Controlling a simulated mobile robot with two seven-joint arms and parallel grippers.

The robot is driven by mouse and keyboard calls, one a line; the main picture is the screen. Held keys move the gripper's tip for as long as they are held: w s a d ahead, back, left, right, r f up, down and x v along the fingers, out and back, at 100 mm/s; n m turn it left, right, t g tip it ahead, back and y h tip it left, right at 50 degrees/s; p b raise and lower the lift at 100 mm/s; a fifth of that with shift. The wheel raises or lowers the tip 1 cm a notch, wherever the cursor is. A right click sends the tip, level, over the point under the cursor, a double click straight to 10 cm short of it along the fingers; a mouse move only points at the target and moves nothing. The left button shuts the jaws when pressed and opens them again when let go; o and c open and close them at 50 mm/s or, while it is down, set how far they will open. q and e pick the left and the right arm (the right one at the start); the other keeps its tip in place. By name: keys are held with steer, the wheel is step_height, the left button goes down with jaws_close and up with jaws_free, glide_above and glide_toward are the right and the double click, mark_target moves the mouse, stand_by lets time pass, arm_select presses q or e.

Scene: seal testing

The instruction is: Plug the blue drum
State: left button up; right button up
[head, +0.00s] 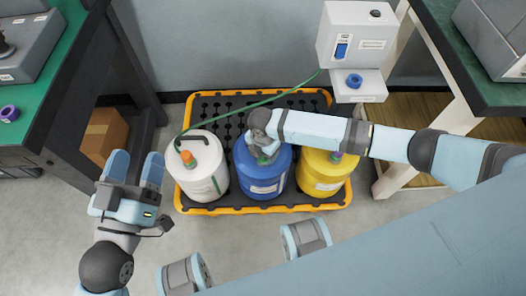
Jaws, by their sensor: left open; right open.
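The blue drum (265,190) stands in the middle of three drums on a black spill pallet with a yellow rim (240,210). My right gripper (266,152) is over the top of the blue drum, pointing down. It is open, but its fingers are largely hidden by its own wrist, and I cannot tell whether it touches the drum's opening. My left gripper (136,168) is open and empty, left of the white drum.
A yellow drum (320,180) stands right of the blue one. A grey box (357,35) at the back has a small shelf with a blue ring (354,81). A purple ring (9,113) lies on the left green bench (35,92). A cardboard box (104,133) sits under it.

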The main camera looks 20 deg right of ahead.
arm_select(q)
steer(key=a+f+g+y+p, duration=0.3)
steer(key=f+p, duration=0.1)
steer(key=f, duration=0.4)
steer(key=shift+s+g, duration=0.4)
arm_select(e)
step_height(320, 180, up, 13)
steer(key=shift+w, duration=0.15)
arm_select(q)
steer(key=shift+a, duration=0.1)
arm_select(e)
steer(key=shift+a+r, duration=0.1)
